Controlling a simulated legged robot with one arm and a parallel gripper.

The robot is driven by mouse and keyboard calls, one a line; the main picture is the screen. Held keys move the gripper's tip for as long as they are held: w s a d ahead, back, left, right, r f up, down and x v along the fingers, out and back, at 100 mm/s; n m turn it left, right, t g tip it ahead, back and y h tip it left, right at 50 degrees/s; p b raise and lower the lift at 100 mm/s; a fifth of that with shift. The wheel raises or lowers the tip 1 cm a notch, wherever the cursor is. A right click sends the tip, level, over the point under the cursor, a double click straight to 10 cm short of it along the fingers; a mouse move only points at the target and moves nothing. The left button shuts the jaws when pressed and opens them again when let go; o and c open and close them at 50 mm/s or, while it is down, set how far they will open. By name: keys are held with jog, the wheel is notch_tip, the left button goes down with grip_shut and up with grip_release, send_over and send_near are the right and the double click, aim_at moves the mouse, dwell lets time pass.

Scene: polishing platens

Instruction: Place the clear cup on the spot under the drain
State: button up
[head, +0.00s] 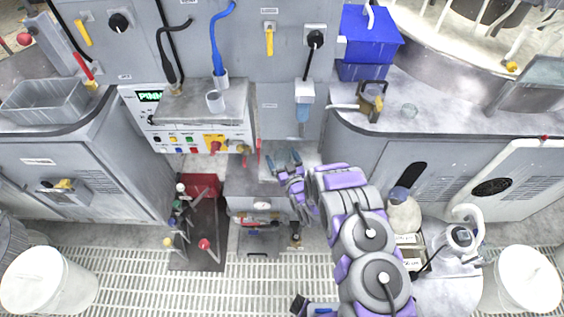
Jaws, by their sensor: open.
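Nothing shows between the fingers. The gripper is well to the left of the clear cup and lower in the picture. A white fitting with a pale blue translucent part (303,113) hangs on the grey wall above the gripper. I cannot tell for certain which fitting is the drain, and no marked spot is clear to see.
A blue bin (370,40) and the tan handled device (372,100) are on the right counter (445,118). A dark red stand (200,225) with valves is at lower left. White buckets flank the grated floor.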

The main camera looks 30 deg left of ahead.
aim_at(282, 153)
jog(key=c, duration=1.1)
jog(key=shift+r, duration=0.45)
jog(key=shift+c, duration=0.2)
jog(key=r, duration=0.1)
jog(key=r+p, duration=0.1)
jog(key=r, duration=0.1)
jog(key=shift+s+p, duration=0.25)
jog(key=shift+p, duration=0.05)
jog(key=s+d+r+p, duration=0.1)
jog(key=s+d+p, duration=0.2)
jog(key=s+p, duration=1.1)
jog(key=shift+s+d+p, duration=0.15)
jog(key=shift+s+p, duration=0.2)
jog(key=shift+s, duration=0.25)
jog(key=shift+s, duration=0.1)
